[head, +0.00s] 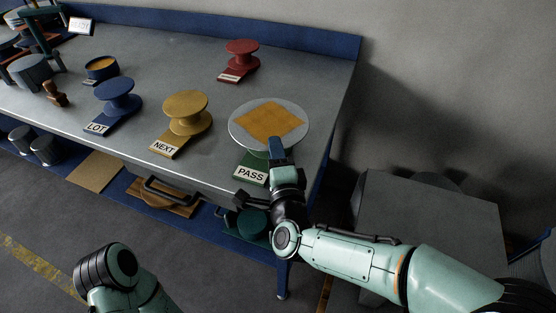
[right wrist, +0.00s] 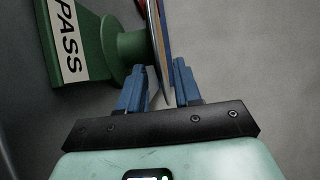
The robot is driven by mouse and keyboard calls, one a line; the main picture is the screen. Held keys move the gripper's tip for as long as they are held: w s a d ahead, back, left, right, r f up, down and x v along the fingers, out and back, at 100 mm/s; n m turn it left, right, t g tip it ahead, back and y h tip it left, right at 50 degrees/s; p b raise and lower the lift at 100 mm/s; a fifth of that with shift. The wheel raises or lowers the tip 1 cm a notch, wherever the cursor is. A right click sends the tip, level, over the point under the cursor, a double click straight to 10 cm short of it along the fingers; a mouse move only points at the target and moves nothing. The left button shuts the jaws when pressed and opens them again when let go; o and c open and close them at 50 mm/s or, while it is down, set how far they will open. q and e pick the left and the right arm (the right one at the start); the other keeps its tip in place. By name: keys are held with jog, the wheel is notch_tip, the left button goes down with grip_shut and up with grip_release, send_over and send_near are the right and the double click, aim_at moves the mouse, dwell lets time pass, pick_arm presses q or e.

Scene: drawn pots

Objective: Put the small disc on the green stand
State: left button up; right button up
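A grey disc (head: 240,124) with an orange square patch (head: 268,120) lies flat over the green stand, the one labelled PASS (head: 250,168). The disc hides the stand's top in the head view. In the right wrist view the disc (right wrist: 157,40) shows edge-on, against or very close to the green stand's top (right wrist: 128,48). My right gripper (head: 275,146) is at the disc's near rim. Its blue fingers (right wrist: 160,85) are apart, one on each side of the rim, with gaps showing. My left gripper is out of view; only part of my left arm shows.
A yellow stand (head: 186,108) labelled NEXT, a blue stand (head: 118,94) labelled LOT and a red stand (head: 241,55) stand on the grey bench (head: 180,58). A blue cup (head: 101,68), a brown wooden piece (head: 54,94) and a grey cylinder (head: 30,71) are farther left.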

jog(key=shift+f, duration=0.15)
jog(key=shift+s+d, duration=0.1)
jog(key=shift+s, duration=0.7)
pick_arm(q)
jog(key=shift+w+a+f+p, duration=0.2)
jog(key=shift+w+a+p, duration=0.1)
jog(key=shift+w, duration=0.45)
pick_arm(e)
jog(key=s+d, duration=0.1)
jog(key=s, duration=1)
jog(key=shift+s+d, duration=0.3)
jog(key=shift+d, duration=0.1)
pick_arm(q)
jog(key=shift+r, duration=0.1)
pick_arm(e)
jog(key=shift+r, duration=0.25)
